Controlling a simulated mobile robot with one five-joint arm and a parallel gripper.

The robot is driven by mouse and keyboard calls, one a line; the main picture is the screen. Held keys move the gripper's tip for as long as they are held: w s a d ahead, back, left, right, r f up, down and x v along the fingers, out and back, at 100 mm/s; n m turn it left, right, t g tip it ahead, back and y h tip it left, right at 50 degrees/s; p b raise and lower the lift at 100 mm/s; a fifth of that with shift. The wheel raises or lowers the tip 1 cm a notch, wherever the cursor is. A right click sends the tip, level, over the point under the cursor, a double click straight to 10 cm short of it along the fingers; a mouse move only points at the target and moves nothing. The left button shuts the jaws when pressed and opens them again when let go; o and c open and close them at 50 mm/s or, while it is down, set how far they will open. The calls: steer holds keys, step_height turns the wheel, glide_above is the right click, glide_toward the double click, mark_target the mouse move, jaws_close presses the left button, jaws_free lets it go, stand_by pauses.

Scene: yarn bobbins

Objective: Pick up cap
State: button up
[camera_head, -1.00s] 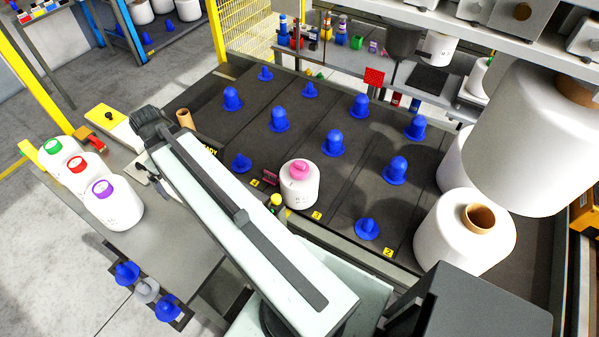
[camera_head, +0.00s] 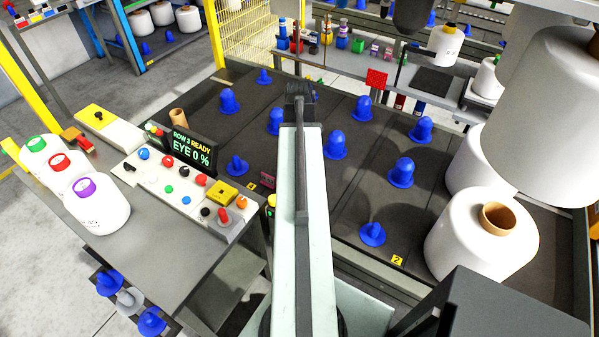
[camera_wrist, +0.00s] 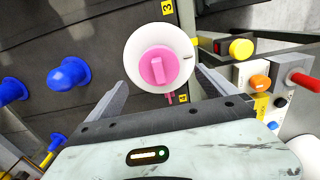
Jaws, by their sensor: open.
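A white round container (camera_wrist: 133,47) with a pink cap (camera_wrist: 157,67) on top stands below my gripper in the wrist view. The cap has a raised bar across it. My gripper (camera_wrist: 161,78) is open, its two fingers on either side of the container in the picture. The cap lies between the fingertips in the view, with nothing held; the height gap cannot be told. In the head view my arm hides the container and the fingers.
Several blue domed pegs, including one nearby (camera_wrist: 69,75), stand on the dark table. A button panel (camera_head: 180,185) is to the left and also shows close on the right in the wrist view (camera_wrist: 262,90). Large white bobbins (camera_head: 480,235) stand at right.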

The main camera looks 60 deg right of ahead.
step_height(320, 180, down, 6)
steer(key=b, duration=0.5)
steer(key=shift+d+r, duration=0.1)
steer(key=shift+r, duration=0.3)
steer(key=c, duration=1.4)
step_height(320, 180, up, 10)
steer(key=p, duration=1)
steer(key=shift+r, duration=0.15)
